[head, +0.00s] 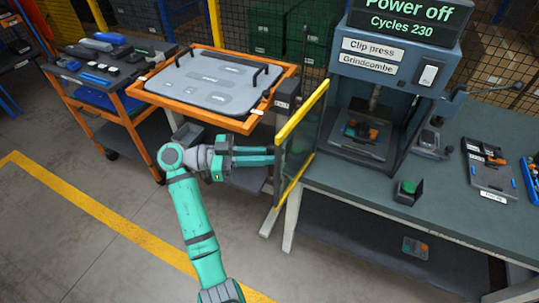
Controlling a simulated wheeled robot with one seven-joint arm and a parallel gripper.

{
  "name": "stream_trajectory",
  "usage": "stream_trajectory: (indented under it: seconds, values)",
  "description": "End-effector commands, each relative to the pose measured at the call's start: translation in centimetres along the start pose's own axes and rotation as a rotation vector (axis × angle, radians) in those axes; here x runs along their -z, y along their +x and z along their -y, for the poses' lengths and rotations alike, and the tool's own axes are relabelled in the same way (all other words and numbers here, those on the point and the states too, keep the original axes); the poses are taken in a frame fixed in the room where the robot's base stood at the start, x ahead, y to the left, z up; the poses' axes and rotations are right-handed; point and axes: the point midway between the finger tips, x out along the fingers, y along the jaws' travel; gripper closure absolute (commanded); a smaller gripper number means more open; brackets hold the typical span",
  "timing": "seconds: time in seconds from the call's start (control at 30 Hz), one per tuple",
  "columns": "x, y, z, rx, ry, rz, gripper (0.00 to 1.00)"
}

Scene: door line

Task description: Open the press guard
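The press guard (301,132) is a see-through panel with yellow top and bottom edges. It stands swung out from the left side of the clip press (391,82), pointing toward the front. The press opening, with its dark fixture (361,145), shows uncovered. My gripper (273,155) is left of the guard, with its teal fingers pointing right. A gap shows between the fingers and nothing is seen in it. The fingertips are close to the guard's outer edge; I cannot tell whether they touch it.
An orange-framed cart with a grey tray (215,82) stands behind my gripper, with a tool cart (100,65) farther left. The workbench (450,205) holds a green button (408,187) and a parts tray (489,170). The floor at front left is clear.

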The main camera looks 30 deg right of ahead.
Motion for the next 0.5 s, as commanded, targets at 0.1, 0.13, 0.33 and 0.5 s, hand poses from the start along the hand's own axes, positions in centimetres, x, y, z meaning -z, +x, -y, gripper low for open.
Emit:
stream_trajectory:
  seconds: [0.1, 0.13, 0.33, 0.5]
  values:
    - [-0.02, 0.21, 0.08, -0.001, -0.001, 0.001, 1.00]
    - [-0.01, 0.22, 0.08, -0.001, -0.001, 0.001, 1.00]
    - [-0.01, 0.28, 0.08, -0.002, -0.001, 0.001, 0.69]
    - [0.01, 0.19, 0.05, -0.001, -0.001, 0.000, 0.69]
